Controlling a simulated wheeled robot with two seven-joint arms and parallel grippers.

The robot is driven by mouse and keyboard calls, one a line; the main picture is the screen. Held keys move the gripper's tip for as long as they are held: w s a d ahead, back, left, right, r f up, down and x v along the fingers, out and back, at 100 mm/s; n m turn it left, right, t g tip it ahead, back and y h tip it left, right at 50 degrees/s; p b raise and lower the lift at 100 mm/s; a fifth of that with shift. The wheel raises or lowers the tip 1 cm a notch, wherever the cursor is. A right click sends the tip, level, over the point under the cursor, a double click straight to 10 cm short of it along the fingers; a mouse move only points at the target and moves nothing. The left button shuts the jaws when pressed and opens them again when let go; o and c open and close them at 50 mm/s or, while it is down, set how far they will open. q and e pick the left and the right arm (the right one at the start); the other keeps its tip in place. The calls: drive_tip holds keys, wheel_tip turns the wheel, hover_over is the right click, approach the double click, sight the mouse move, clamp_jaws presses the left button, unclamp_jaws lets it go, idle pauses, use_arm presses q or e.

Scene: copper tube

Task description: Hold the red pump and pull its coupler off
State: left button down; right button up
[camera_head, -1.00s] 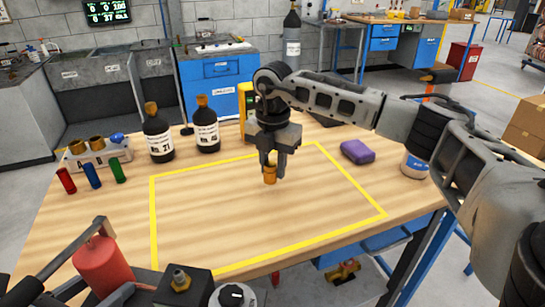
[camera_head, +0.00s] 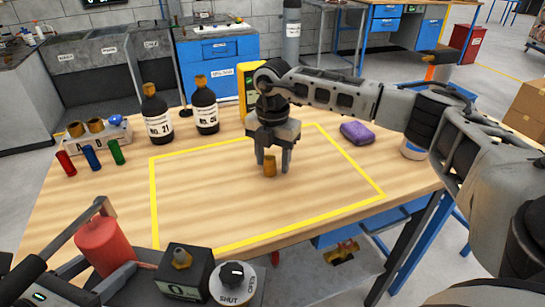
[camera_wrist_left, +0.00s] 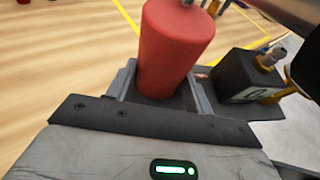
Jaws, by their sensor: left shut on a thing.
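The red pump (camera_head: 104,247) stands upright at the front left, with a grey lever on its top. In the left wrist view the pump (camera_wrist_left: 174,48) sits between the dark fingers of my left gripper (camera_wrist_left: 165,98), which is shut on it low on its body. A copper-coloured coupler (camera_head: 270,168) stands on the table inside the yellow outline, apart from the pump. My right gripper (camera_head: 272,165) points down over it, with its fingers spread on either side of the coupler and a gap showing on the right.
A dark block with a brass fitting (camera_head: 186,270) and a round dial (camera_head: 232,283) sit right of the pump. A purple sponge (camera_head: 356,133) lies at the right. The outlined area is mostly clear.

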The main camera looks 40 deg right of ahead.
use_arm(q)
drive_tip(key=shift+d+r, duration=0.1)
drive_tip(key=shift+r, duration=0.25)
use_arm(e)
drive_tip(key=shift+r, duration=0.1)
